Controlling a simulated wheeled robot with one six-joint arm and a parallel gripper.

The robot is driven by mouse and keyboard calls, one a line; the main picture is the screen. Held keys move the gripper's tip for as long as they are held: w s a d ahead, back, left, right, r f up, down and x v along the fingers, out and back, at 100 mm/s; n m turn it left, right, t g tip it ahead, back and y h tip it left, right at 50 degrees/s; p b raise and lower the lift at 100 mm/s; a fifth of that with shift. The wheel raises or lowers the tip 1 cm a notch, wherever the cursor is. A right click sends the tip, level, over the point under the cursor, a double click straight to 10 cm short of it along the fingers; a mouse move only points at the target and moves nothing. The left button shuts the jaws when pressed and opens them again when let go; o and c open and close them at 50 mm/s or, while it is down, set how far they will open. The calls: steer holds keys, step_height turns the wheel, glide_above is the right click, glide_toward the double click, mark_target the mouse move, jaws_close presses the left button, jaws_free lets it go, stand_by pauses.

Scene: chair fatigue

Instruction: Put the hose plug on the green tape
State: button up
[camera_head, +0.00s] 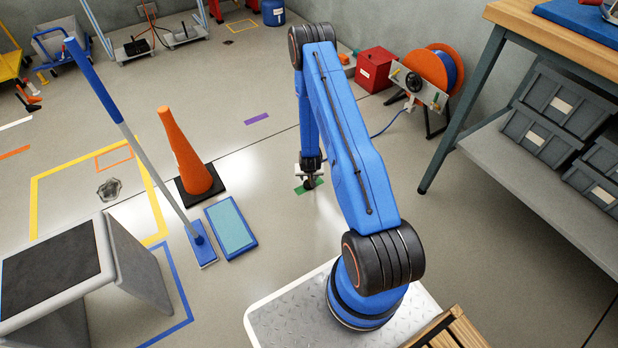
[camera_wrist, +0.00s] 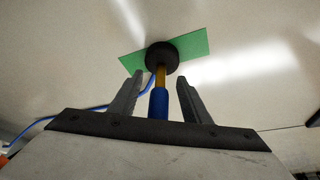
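The hose plug (camera_wrist: 162,57) has a black round end, a brass-coloured neck and a blue part. In the wrist view its black end is over the green tape (camera_wrist: 195,46) and appears to rest on it. The tape shows on both sides of it. My gripper (camera_wrist: 160,80) is open around the plug, with one finger on each side and a visible gap to each. In the head view my gripper (camera_head: 310,174) is low over the green tape (camera_head: 301,189), mostly hiding the plug.
A blue hose (camera_head: 392,122) runs along the floor to an orange reel (camera_head: 426,68). A red box (camera_head: 375,69) stands beside the reel. An orange cone (camera_head: 184,150) and a blue-framed mat (camera_head: 231,228) are left. A workbench (camera_head: 545,195) stands right.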

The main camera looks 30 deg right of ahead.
steer(key=shift+r, duration=0.1)
steer(key=s+a+r+n+y, duration=0.1)
steer(key=s+a+r, duration=0.25)
steer(key=r, duration=1.25)
steer(key=s+a+r+n, duration=0.15)
steer(key=a+r, duration=0.35)
steer(key=r, duration=1.1)
steer(key=s+a+r+y, duration=0.1)
steer(key=s+a+r, duration=0.25)
steer(key=r, duration=1.25)
steer(key=s+a+r+n, duration=0.1)
steer(key=s+a+r, duration=0.1)
steer(key=s+r, duration=0.5)
steer(key=s+a+r+n, duration=0.1)
steer(key=s+a+r, duration=0.2)
steer(key=s+r, duration=0.65)
steer(key=s, duration=0.6)
steer(key=s+a+r+n, duration=0.1)
steer(key=s+r, duration=0.3)
steer(key=s, duration=0.5)
steer(key=shift+a+t, duration=0.3)
steer(key=shift+t, duration=0.1)
